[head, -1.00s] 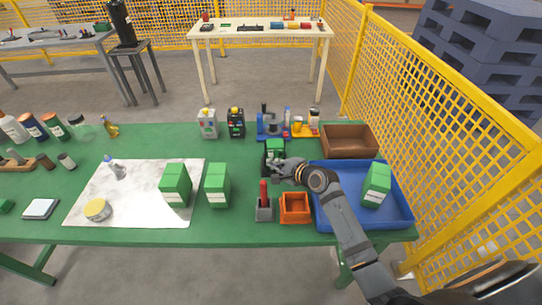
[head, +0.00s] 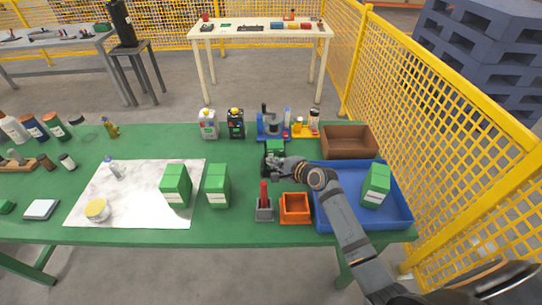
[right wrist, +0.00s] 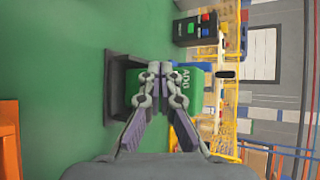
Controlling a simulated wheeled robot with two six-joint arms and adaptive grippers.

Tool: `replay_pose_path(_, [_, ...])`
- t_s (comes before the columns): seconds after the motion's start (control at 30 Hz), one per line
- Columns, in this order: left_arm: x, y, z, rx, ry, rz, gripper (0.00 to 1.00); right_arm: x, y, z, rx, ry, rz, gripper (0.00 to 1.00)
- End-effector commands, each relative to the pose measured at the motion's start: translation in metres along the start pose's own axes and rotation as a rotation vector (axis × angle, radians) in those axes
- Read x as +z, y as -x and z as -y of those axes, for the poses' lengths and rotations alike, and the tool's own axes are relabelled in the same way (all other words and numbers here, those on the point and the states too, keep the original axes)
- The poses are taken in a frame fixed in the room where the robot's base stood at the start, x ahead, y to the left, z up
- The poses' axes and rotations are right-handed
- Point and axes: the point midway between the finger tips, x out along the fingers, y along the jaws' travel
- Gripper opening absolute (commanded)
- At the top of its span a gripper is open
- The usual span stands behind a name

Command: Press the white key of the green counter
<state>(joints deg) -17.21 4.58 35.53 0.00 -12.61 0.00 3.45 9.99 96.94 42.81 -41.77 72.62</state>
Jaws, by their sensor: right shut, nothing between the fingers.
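The green counter (head: 276,146) stands in a dark frame near the middle of the green table, behind my right gripper. My right gripper (head: 267,171) is shut and empty, with its fingertips close in front of the counter. In the right wrist view, the shut fingertips (right wrist: 160,69) overlap the counter's green body (right wrist: 192,80), which has white lettering. Whether they touch it, I cannot tell. The white key is not visible; the fingers cover part of the counter. My left gripper is not in view.
A blue tray (head: 328,222) holding a green box (head: 376,184) lies under my right forearm. An orange bin (head: 295,208) and a red-handled lever (head: 264,203) stand in front. A blue device (head: 273,125) and a brown bin (head: 349,141) are behind. Green boxes (head: 218,185) stand left.

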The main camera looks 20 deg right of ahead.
Motion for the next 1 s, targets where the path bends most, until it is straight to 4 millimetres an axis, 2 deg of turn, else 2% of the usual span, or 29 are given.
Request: replay_pose_path(1.0, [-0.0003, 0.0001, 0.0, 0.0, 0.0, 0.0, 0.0, -0.0043, -0.0058, 0.0041, -0.001, 0.001, 0.0, 0.0])
